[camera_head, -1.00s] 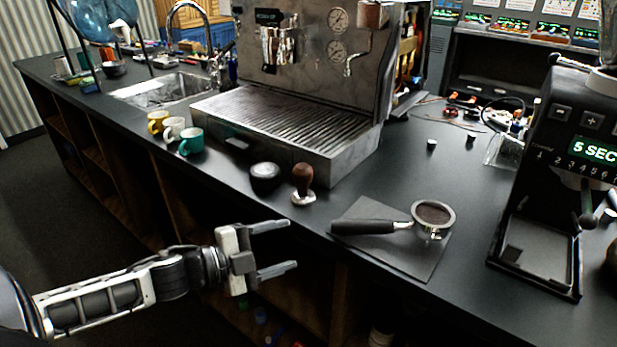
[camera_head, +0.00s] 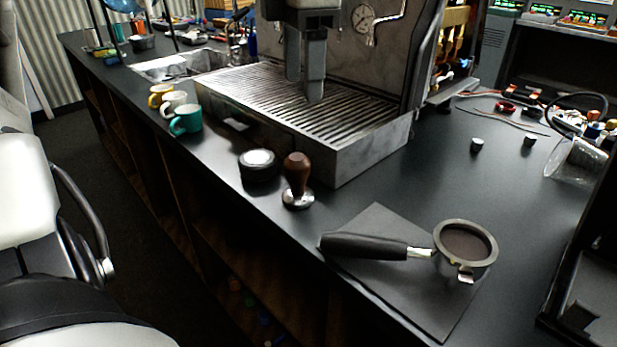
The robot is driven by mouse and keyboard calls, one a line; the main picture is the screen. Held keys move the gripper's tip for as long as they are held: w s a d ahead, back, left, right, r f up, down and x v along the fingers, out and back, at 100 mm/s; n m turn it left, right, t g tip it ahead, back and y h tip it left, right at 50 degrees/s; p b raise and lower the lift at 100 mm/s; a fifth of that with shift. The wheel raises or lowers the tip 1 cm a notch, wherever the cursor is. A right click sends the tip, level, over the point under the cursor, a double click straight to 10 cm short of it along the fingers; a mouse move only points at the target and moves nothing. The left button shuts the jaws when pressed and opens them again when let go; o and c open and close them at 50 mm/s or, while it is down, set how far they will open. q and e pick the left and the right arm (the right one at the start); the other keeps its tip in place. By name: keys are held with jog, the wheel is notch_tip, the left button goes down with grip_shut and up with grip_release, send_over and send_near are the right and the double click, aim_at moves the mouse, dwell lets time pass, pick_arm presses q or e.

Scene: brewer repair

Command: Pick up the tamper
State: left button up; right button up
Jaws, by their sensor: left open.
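The tamper (camera_head: 297,180) stands upright on the dark counter near its front edge, brown wooden handle up and silver base down. Nothing holds it. My left gripper (camera_head: 304,88) shows at the top middle, fingers pointing down, in front of the espresso machine. It is open and empty, and appears above and apart from the tamper in the picture. Its upper part is cut off by the frame's top edge. My right gripper is not in view.
A round black tool (camera_head: 258,167) stands close left of the tamper. A portafilter (camera_head: 465,245) with grounds lies on a black mat (camera_head: 440,318) to the right. The espresso machine (camera_head: 345,160) stands behind. Several cups, including a teal cup (camera_head: 187,120), stand left.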

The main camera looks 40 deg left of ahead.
aim_at(297, 156)
pick_arm(q)
notch_tip(297, 156, down, 10)
jog(key=shift+s+r+b, duration=0.1)
jog(key=shift+s+b, duration=0.05)
jog(key=shift+b, duration=0.15)
jog(key=f, duration=0.4)
jog(key=shift+s+a+f, duration=0.1)
jog(key=shift+s+a, duration=0.2)
jog(key=shift+s, duration=0.05)
jog(key=shift+f, duration=0.5)
jog(key=shift+w, duration=0.1)
grip_shut()
